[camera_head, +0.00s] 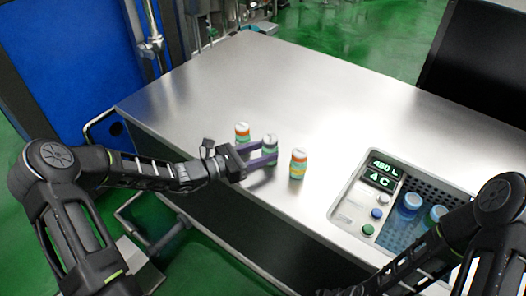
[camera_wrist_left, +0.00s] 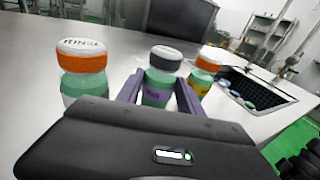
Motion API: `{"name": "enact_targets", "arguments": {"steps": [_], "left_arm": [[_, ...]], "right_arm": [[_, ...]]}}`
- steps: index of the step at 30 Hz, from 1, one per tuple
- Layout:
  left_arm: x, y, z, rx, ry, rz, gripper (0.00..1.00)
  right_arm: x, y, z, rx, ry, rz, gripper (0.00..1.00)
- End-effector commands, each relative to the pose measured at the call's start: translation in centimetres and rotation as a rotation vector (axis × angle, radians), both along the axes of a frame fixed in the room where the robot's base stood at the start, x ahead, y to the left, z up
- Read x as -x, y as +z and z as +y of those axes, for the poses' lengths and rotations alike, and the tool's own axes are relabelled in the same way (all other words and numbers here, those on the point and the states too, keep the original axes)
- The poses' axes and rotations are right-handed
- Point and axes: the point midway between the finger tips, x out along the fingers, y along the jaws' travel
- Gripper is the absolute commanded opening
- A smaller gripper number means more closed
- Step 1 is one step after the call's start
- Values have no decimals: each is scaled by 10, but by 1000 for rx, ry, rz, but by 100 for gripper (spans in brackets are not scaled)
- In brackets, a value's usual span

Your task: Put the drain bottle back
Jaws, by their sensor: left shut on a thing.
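My left gripper (camera_head: 264,155) is shut on a grey-capped bottle (camera_head: 269,144) with a green body, in line between two orange-capped bottles. In the left wrist view the purple fingers stand on either side of this held bottle (camera_wrist_left: 161,75). It is upright; I cannot tell whether its base touches the table, and its label is not readable. The orange-capped bottle on the left in the wrist view (camera_wrist_left: 83,72) reads "RINSE" on its cap. The other orange-capped bottle (camera_wrist_left: 205,68) is on the right there. My right gripper is out of view.
The steel table (camera_head: 330,95) is bare behind the bottles. At its right, a sunken basin (camera_head: 405,235) with a perforated wall holds blue-capped bottles (camera_head: 411,203). A panel (camera_head: 381,172) beside it reads "450 L" and "4 C". My right arm covers the table's lower right.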

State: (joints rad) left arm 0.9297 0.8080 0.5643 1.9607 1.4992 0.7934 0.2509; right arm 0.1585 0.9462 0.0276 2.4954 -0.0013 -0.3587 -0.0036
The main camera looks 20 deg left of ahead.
Motion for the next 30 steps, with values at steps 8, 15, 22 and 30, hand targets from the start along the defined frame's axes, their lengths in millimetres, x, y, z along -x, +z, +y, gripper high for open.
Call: {"name": "enact_targets", "arguments": {"steps": [8, 15, 22, 30], "left_arm": [[0, -2, 0, 0, 0, 0, 60], [0, -2, 0, 1, 0, 1, 66], [3, 1, 3, -1, 1, 1, 66], [30, 4, 34, -3, 3, 1, 66]], "right_arm": [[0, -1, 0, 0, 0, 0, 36], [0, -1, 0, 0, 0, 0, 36], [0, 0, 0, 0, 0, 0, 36], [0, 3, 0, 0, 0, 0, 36]]}}
